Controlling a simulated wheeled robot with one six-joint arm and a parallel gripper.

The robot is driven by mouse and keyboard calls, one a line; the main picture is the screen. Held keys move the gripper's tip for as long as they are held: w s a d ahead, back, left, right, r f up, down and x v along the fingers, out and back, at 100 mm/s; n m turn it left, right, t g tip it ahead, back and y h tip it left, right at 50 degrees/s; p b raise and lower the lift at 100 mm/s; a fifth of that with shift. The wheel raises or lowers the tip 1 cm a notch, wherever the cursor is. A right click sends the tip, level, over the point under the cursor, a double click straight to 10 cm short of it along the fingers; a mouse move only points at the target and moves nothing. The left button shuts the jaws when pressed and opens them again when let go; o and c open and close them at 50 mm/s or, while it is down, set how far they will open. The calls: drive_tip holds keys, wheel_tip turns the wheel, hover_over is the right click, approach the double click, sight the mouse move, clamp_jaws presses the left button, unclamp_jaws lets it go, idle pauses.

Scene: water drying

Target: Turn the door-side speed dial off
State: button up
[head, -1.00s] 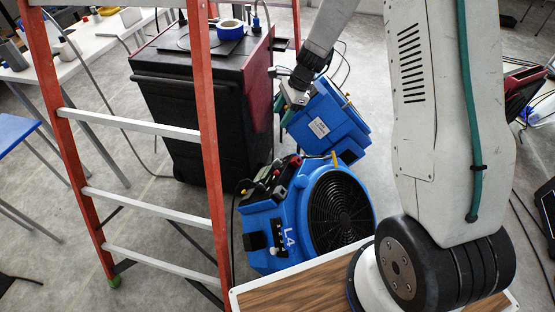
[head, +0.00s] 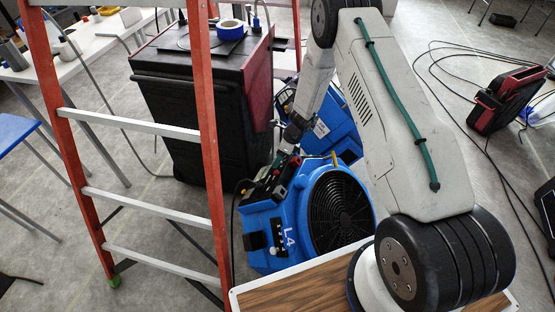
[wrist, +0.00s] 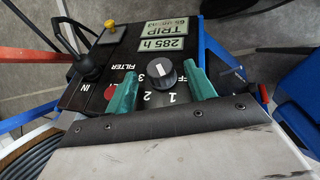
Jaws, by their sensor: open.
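The black speed dial (wrist: 161,73) is on the dark control panel (wrist: 129,48) in the wrist view, with marks 1, 2, 3 and a partly covered "OFF" around it. A white line shows on the dial; I cannot tell which mark it points to. My gripper (wrist: 166,78) is open, its green fingers on either side of the dial, with no clear contact.
A second blue blower (head: 340,118) stands behind. A red ladder (head: 208,150) and a black cabinet (head: 175,110) stand left.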

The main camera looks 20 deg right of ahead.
drive_tip(key=shift+a+f, duration=0.35)
drive_tip(key=shift+f, duration=0.3)
drive_tip(key=c, duration=1)
drive_tip(key=shift+o, duration=0.2)
